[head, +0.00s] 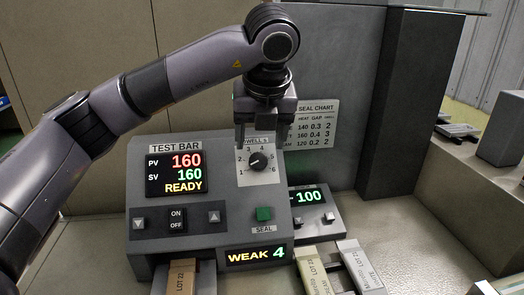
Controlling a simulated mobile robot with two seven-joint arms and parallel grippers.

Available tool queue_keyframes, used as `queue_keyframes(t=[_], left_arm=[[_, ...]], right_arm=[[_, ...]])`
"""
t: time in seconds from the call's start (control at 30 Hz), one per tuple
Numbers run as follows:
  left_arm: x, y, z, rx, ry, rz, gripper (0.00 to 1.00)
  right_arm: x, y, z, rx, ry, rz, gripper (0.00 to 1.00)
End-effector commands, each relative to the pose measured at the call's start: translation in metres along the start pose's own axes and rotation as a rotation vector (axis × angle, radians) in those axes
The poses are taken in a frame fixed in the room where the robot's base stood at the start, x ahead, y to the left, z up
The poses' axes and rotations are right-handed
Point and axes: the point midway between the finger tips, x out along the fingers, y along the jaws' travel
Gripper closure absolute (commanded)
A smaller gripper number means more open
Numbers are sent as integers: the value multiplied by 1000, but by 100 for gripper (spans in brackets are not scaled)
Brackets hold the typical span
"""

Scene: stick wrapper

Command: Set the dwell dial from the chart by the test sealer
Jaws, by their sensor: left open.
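The dwell dial (258,161) is a black knob on a white plate numbered 1 to 6, on the test sealer (140,200). Its pale mark seems to point left or lower left; I cannot tell the exact number. My left gripper (265,140) is open, pointing down just above or in front of the dial, its fingers apart at the plate's upper part. Whether it touches the knob is unclear. The seal chart (317,122) is on the panel behind. Its rows read 140 0.3 2, 160 0.4 3 and 120 0.2 2; the row names are partly hidden. My right gripper is not in view.
The sealer's display (174,173) reads PV 160, SV 160, READY. A lower display (256,255) reads WEAK 4. A green seal button (264,214) sits below the dial. A small box (318,211) showing 100 stands right. Labelled stick packs (311,270) lie in front.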

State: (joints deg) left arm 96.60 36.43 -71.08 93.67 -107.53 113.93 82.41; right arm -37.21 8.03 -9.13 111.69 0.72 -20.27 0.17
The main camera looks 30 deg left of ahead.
Motion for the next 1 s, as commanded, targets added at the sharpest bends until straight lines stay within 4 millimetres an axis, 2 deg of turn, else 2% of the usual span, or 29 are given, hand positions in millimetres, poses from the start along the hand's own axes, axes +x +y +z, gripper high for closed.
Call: queue_keyframes(t=[0.1, 0.3, 0.47, 0.7, 0.87, 0.9, 1.0], left_arm=[[19, 0, 0, 1, 5, 2, 35], [46, 0, -1, 1, 4, -1, 35], [55, -1, -1, 2, 3, -3, 35], [56, -1, -1, 2, 4, -4, 35], [56, -1, -1, 2, 4, -4, 87], [56, -1, -1, 2, 4, -4, 91], [56, -1, -1, 3, 4, -3, 91]], right_arm=[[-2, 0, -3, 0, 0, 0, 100], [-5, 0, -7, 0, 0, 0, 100], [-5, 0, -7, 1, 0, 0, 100], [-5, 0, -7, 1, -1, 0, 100], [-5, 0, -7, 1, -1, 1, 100], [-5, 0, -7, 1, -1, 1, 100], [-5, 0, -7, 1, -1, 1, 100]])
